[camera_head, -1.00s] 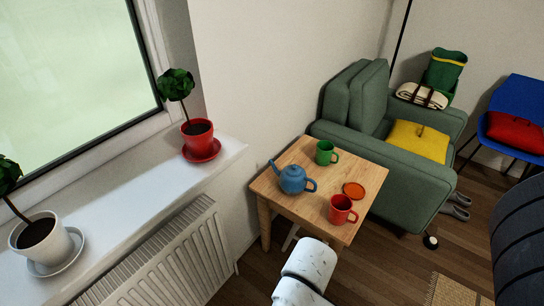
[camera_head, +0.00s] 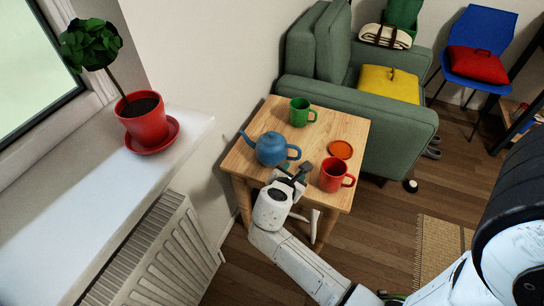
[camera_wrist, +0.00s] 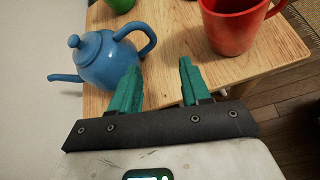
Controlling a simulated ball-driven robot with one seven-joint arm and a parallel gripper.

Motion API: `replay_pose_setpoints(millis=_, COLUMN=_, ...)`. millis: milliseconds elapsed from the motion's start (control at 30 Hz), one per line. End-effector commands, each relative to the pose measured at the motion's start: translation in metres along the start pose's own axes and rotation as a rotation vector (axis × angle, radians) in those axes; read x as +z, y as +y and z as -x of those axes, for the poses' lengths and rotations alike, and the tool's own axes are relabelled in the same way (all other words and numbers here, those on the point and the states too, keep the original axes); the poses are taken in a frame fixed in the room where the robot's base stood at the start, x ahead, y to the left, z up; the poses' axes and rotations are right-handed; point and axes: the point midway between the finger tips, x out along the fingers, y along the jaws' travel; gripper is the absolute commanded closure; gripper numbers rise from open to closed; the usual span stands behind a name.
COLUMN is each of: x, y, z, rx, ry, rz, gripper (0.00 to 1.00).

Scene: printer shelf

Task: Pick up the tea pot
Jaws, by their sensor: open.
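The blue tea pot (camera_head: 271,149) stands upright on the small wooden table (camera_head: 246,161), its spout to the left and its handle to the right. My gripper (camera_head: 294,171) is at the table's near edge, just in front and to the right of the tea pot, close to its handle. In the wrist view the tea pot (camera_wrist: 105,60) is at upper left, its handle beyond the left finger. My gripper's two green fingers (camera_wrist: 160,88) are apart with only tabletop between them. I cannot tell whether the left finger touches the tea pot.
A red mug (camera_head: 332,175) stands close right of my gripper. A green mug (camera_head: 300,112) and an orange coaster (camera_head: 340,149) are further back on the table. A green armchair (camera_head: 401,122) stands behind, and a radiator (camera_head: 160,250) and windowsill (camera_head: 95,195) at left.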

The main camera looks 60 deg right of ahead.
Motion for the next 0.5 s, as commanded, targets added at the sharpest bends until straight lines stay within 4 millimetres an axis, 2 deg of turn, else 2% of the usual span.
replay_pose_setpoints(millis=33, x=-0.004, y=0.004, z=-0.01, rx=0.011, ry=-0.039, rz=0.09, gripper=0.53)
replay_pose_setpoints(millis=200, x=0.0, y=0.016, z=-0.021, rx=0.036, ry=-0.123, rz=0.298, gripper=0.53)
replay_pose_setpoints(millis=500, x=0.005, y=0.02, z=-0.061, rx=0.037, ry=-0.137, rz=0.335, gripper=0.53)
